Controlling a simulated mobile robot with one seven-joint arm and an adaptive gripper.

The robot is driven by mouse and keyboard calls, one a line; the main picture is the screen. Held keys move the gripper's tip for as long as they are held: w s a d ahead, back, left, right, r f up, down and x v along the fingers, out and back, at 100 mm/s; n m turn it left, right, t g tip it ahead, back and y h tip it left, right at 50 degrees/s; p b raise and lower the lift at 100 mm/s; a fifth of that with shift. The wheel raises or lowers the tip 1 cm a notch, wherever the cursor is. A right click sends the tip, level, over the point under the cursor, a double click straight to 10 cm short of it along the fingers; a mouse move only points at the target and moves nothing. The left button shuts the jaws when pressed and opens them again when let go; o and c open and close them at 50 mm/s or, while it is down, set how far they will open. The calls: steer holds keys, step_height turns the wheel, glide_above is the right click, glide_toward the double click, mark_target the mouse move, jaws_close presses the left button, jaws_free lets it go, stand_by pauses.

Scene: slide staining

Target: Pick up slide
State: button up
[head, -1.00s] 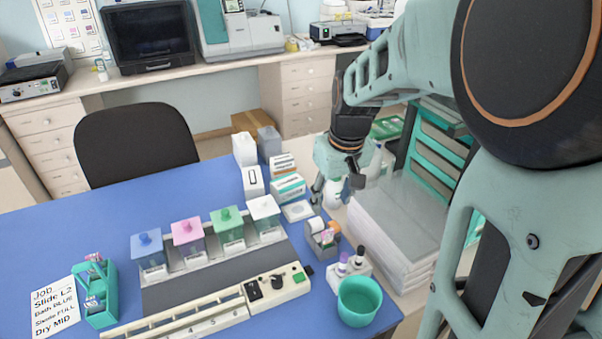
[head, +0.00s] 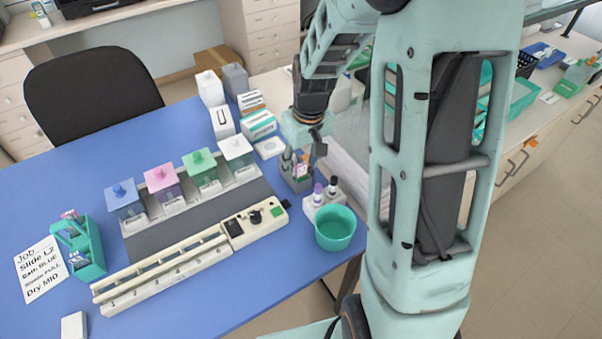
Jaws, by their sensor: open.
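A teal slide rack (head: 88,262) stands at the left of the blue table, with small pale and pinkish pieces in it. They look like slides, but are too small to tell apart. A job note (head: 40,270) beside it reads Slide L2, bath BLUE, FULL, dry MID. My gripper (head: 303,158) is open and points down at the table's right side, far right of the rack. It overlaps a grey holder (head: 297,178) in the picture; I cannot tell whether they touch. I see nothing held.
Staining jars with blue (head: 125,205), pink (head: 163,185), green and white lids stand in a row mid-table. A cream drying rail (head: 165,270) lies in front. A teal cup (head: 335,228) and bottles stand right.

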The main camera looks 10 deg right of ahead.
steer(key=shift+f, duration=0.4)
steer(key=shift+w, duration=0.1)
jaws_close()
steer(key=shift+r, duration=0.15)
